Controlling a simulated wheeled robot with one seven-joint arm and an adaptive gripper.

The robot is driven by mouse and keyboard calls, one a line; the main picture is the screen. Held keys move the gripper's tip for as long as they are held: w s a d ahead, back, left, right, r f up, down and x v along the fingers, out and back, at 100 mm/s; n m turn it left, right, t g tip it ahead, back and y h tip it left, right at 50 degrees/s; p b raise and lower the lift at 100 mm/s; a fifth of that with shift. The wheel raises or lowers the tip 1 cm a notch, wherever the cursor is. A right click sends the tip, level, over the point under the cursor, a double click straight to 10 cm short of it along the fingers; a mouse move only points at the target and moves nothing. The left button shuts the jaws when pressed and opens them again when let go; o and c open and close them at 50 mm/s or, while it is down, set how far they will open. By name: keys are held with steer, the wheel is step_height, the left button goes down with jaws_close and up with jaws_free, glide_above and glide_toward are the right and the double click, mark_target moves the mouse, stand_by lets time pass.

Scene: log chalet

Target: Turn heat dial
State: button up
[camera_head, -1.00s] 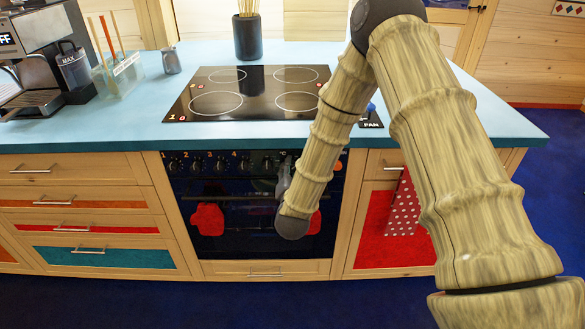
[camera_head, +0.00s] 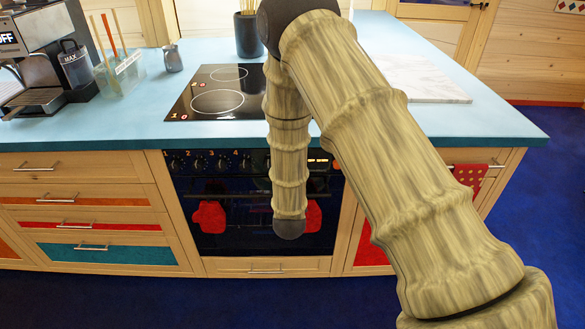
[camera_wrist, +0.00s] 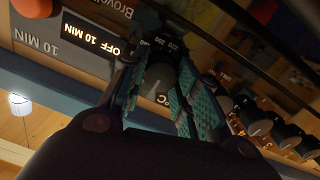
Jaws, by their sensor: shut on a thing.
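The heat dial (camera_wrist: 158,88) is a dark knob on the oven's front panel, with numbers around it and a °C mark, seen upside down in the wrist view. My gripper (camera_wrist: 160,92) has its two teal-padded fingers on either side of the dial and is shut on it. The dial's exact setting is too dark to read. In the head view my arm hides both the gripper and this dial. The oven (camera_head: 250,215) stands under the blue counter.
Several numbered stove knobs (camera_wrist: 285,132) sit beside the dial. An orange knob (camera_wrist: 32,8) and a display (camera_wrist: 92,42) reading OFF are on the other side. A pale board (camera_head: 430,80) lies on the counter.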

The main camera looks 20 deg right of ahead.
steer(key=shift+s+f+n, duration=0.1)
steer(key=shift+f+n, duration=0.05)
steer(key=shift+n, duration=0.15)
steer(key=o, duration=1)
steer(key=v, duration=1.2)
